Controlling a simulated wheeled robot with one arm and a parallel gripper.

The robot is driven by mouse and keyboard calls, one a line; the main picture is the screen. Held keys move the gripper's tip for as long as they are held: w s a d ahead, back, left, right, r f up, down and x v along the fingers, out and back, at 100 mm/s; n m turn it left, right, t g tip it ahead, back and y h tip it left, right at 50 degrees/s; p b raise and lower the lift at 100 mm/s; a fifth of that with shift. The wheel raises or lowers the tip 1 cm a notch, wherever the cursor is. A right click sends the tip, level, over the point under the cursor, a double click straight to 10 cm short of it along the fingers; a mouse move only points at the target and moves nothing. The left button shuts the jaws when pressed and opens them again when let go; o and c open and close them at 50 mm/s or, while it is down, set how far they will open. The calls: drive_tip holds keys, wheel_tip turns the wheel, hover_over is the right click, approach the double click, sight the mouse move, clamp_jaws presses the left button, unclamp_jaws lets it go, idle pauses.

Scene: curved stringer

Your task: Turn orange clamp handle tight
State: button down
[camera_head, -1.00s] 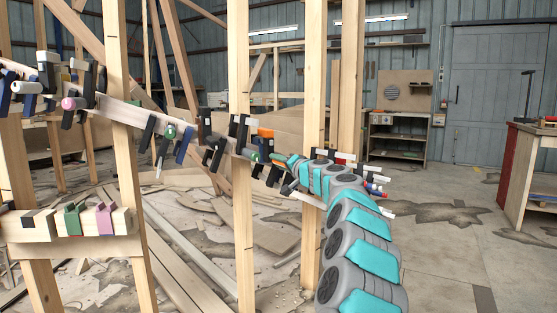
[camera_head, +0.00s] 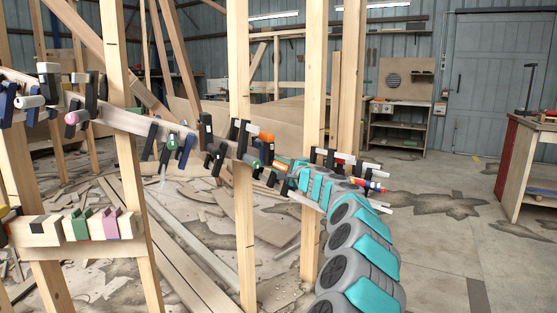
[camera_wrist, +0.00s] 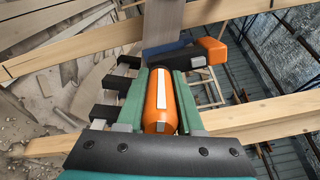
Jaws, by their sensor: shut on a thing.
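The orange clamp handle (camera_wrist: 160,101), with a white stripe along it, lies between the two green fingers of my gripper (camera_wrist: 163,88) in the wrist view. My gripper is shut on it. Beyond the fingers, the clamp's dark bar leads to an orange end piece (camera_wrist: 212,50) at upper right. In the head view, this orange end (camera_head: 267,137) shows at the stringer's right part. My gripper (camera_head: 281,168) is beside it, with a bit of orange between the fingers. The clamp's jaws on the board are partly hidden.
The curved wooden stringer (camera_head: 140,122) carries several other clamps close by, including one with a green handle (camera_head: 172,142) and one with a pink handle (camera_head: 77,117). Upright wooden posts (camera_head: 314,70) stand close to my arm. Loose boards litter the floor; the right side is open.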

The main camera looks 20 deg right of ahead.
drive_tip(key=m+p, duration=0.2)
drive_tip(key=shift+r+m, duration=0.2)
drive_tip(key=shift+m, duration=0.2)
drive_tip(key=m+p, duration=0.2)
drive_tip(key=m, duration=0.1)
drive_tip(key=shift+f+m, duration=0.1)
drive_tip(key=shift+m, duration=0.2)
drive_tip(key=m, duration=0.3)
drive_tip(key=shift+d+f+m, duration=0.1)
drive_tip(key=shift+m, duration=2.2)
drive_tip(key=c, duration=0.5)
unclamp_jaws()
drive_tip(key=shift+c, duration=0.2)
